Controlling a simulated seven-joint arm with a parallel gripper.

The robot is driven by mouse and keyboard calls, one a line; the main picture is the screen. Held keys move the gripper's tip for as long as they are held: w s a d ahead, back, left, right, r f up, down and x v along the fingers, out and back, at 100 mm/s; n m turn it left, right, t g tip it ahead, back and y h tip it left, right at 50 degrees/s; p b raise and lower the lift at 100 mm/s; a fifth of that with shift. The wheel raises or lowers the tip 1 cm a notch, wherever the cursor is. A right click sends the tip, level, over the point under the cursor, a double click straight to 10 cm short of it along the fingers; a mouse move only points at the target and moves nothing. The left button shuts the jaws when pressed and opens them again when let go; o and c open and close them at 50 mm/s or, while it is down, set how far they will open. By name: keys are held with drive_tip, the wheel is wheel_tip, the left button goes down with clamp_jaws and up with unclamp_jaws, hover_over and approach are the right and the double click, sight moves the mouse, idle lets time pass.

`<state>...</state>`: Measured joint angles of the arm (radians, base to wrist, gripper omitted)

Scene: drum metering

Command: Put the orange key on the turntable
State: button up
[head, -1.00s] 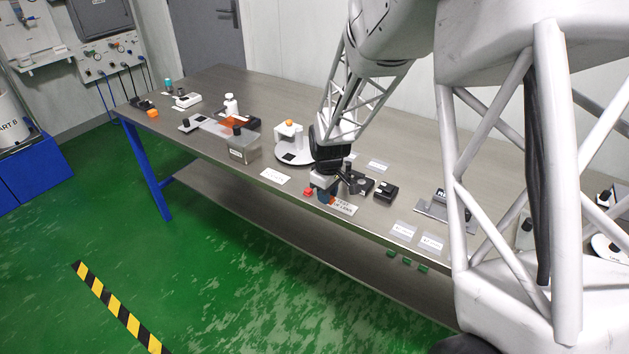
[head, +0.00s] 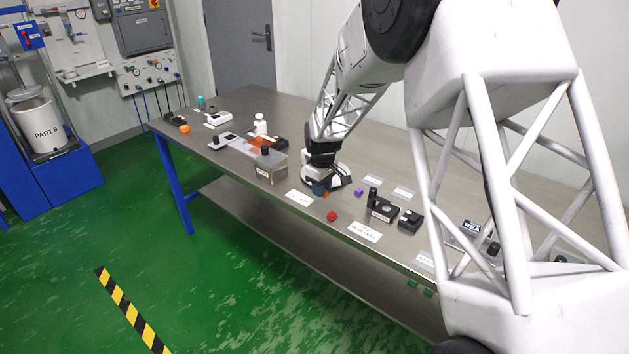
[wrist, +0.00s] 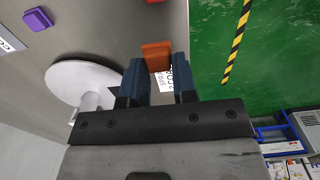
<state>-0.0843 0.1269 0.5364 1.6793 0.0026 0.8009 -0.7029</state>
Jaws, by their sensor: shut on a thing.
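The orange key (wrist: 157,56) is a small orange block held between the blue fingertips of my gripper (wrist: 150,75) in the wrist view. The turntable (wrist: 68,76) is a white disc to the left of the fingers there, partly hidden behind the left finger, with a white post on it. The key is hard to make out in that view. I cannot tell how high the key is above the bench.
A red block (head: 332,216) and a purple block (head: 358,192) lie on the bench right of my gripper. Black devices (head: 383,210) stand further right. A clear box (head: 270,166) stands close on the left. White labels (head: 299,198) lie along the front edge.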

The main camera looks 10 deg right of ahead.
drive_tip(key=w, duration=0.5)
drive_tip(key=w+a+f, duration=0.1)
drive_tip(key=w, duration=1)
drive_tip(key=shift+a+f, duration=0.15)
drive_tip(key=shift+f, duration=0.1)
drive_tip(key=shift+f, duration=1.75)
drive_tip(key=shift+f, duration=0.2)
drive_tip(key=o, duration=0.9)
drive_tip(key=shift+r, duration=0.1)
wheel_tip(320, 180, up, 12)
drive_tip(key=shift+r, duration=0.1)
drive_tip(key=shift+s, duration=0.1)
